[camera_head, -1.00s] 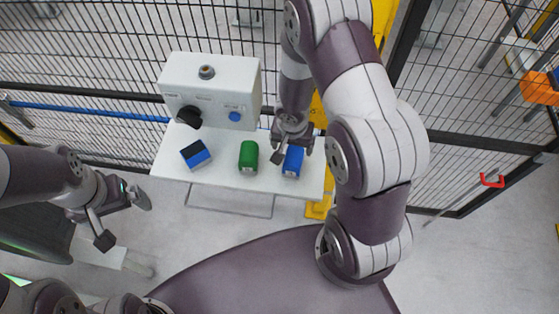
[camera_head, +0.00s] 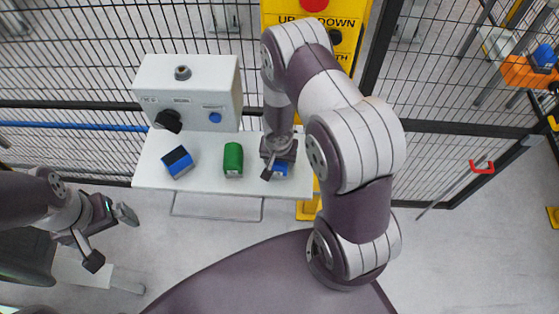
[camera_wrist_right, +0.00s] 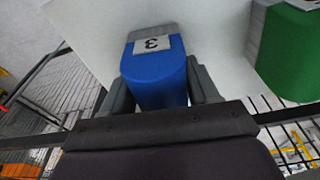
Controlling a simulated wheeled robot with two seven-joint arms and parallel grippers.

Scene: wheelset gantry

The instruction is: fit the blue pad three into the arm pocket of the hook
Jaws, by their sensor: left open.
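The blue pad three (camera_head: 280,169) lies at the right end of the white shelf, partly hidden under my right gripper (camera_head: 280,168). In the right wrist view the blue pad (camera_wrist_right: 155,75) shows a label with a 3. The fingers of my right gripper (camera_wrist_right: 165,90) stand on both sides of it; whether they press on it I cannot tell. My left gripper (camera_head: 108,238) is open and empty, low at the left, away from the shelf. An orange part (camera_head: 525,72) with a blue piece on it is at the far right; I cannot tell whether it is the hook.
The white shelf (camera_head: 212,196) also bears a green pad (camera_head: 232,159) and a blue and black block (camera_head: 178,161). The green pad is close beside pad three. A white control box (camera_head: 190,90) stands behind them. Mesh fence and a yellow UP/DOWN panel (camera_head: 349,40) are beyond.

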